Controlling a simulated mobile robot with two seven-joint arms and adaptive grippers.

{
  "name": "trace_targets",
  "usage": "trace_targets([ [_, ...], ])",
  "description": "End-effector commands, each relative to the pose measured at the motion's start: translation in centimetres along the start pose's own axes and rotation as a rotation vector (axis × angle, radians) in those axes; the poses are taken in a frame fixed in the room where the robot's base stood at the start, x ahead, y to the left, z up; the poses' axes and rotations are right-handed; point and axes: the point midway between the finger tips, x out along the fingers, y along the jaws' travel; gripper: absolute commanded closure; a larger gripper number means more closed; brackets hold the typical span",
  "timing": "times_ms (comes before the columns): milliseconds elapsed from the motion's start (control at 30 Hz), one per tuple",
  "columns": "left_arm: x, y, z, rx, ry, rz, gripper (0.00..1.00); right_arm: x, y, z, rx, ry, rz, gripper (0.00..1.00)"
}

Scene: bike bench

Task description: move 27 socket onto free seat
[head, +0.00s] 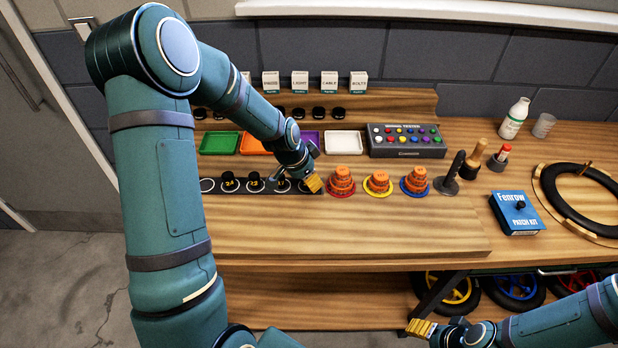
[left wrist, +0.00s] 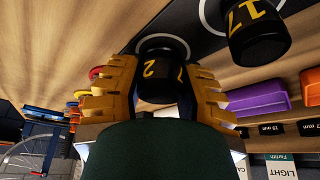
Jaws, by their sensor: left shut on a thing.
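A dark rail (head: 265,187) holds a row of black sockets with yellow numbers. An empty white-ringed seat (head: 207,185) is at its left end. My left gripper (head: 312,184) is at the rail's right end. In the left wrist view its yellow fingers (left wrist: 153,88) are shut on a black socket (left wrist: 155,75). A yellow 2 shows on it, and the second digit is partly covered by a finger. A white ring shows just beyond this socket; I cannot tell if it is seated or slightly raised. The 17 socket (left wrist: 257,32) stands beside it. My right gripper (head: 421,328) is low at the front.
Stacked orange parts on coloured plates (head: 341,183) stand right of the rail. Green (head: 220,143) and white (head: 343,143) trays and a tester box (head: 407,140) are behind. A blue patch kit (head: 517,213) and a tyre (head: 580,205) lie right. The front bench is clear.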

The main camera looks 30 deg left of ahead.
Motion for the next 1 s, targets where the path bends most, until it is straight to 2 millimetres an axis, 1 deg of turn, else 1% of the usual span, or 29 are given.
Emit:
trace_targets([
  [100, 0.4, 0.0, 0.1, 0.000, 0.001, 0.000, 1.00, 0.4, 0.1, 0.1, -0.001, -0.003, 0.000, 0.40],
  [133, 0.3, 0.0, 0.1, 0.000, 0.000, 0.000, 0.55, 0.3, 0.1, 0.1, -0.001, -0.003, 0.000, 0.40],
  [167, 0.3, 0.0, 0.1, 0.000, 0.000, 0.000, 0.44, 0.3, 0.1, 0.1, -0.001, -0.003, 0.000, 0.40],
  [200, 0.3, 0.0, 0.1, 0.000, 0.000, 0.000, 0.39, 0.3, 0.1, 0.1, -0.001, -0.003, 0.000, 0.40],
  [467, 0.2, 0.0, 0.1, 0.000, 0.000, 0.000, 0.39, 0.2, 0.1, 0.1, -0.001, -0.003, 0.000, 0.40],
  [600, -0.2, 0.0, -0.1, 0.000, 0.000, 0.000, 0.39, -0.2, -0.1, 0.0, 0.000, 0.000, 0.000, 0.40],
  [667, -1.0, -0.1, -0.1, 0.000, 0.002, -0.002, 0.39, -0.2, -0.1, -0.1, 0.000, 0.001, 0.000, 0.40],
  [767, -2.7, -0.1, -0.1, -0.001, 0.002, -0.003, 0.39, -0.4, -0.1, -0.2, 0.001, 0.003, 0.000, 0.40],
  [1000, -7.9, -0.1, -0.1, 0.000, 0.003, -0.004, 0.39, -1.0, -0.4, -0.4, 0.003, 0.009, 0.001, 0.40],
])
